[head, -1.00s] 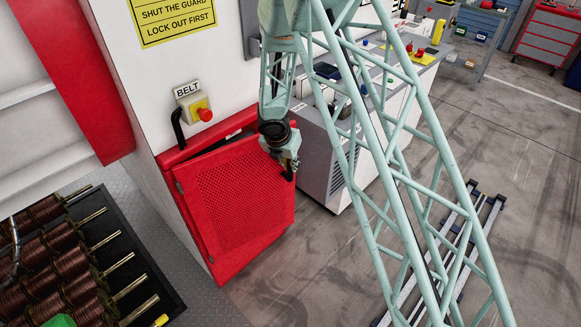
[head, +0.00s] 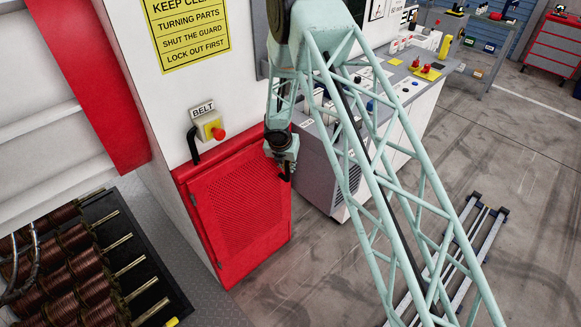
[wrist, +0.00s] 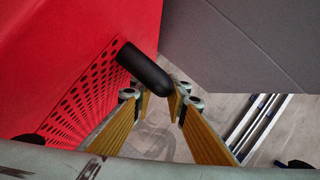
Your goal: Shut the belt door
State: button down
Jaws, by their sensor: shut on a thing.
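The belt door (head: 240,200) is a red panel with a perforated middle, low on the white machine wall. It sits in its red frame and looks flush or nearly so; no clear gap shows along its top edge. My gripper (head: 286,168) is at the door's upper right side. In the wrist view the black door handle (wrist: 145,70) sticks out from the red perforated panel, and my gripper (wrist: 160,100) has its fingers on either side of the handle's end, shut on it. The exact contact is partly hidden.
A yellow BELT switch box with a red button (head: 217,133) is above the door. A grey cabinet (head: 318,170) stands close to the right of the door. A rack of copper spools (head: 80,262) is at lower left. Rails (head: 455,265) lie on the floor at right.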

jog(key=shift+w+a+r+p, duration=0.25)
jog(key=shift+w+a+p, duration=0.15)
jog(key=shift+w+p, duration=0.3)
jog(key=shift+w+a+r+n, duration=0.1)
jog(key=shift+w+a+n, duration=0.1)
jog(key=shift+n, duration=0.1)
jog(key=c, duration=2.5)
grip_release()
jog(key=shift+w, duration=0.1)
jog(key=shift+c, duration=0.2)
jog(key=shift+d+f, duration=0.15)
jog(key=shift+f, duration=0.05)
jog(key=shift+s, duration=0.25)
jog(key=shift+r, duration=0.1)
jog(key=v, duration=1.1)
jog(key=shift+s+r, duration=0.2)
jog(key=shift+r, duration=0.05)
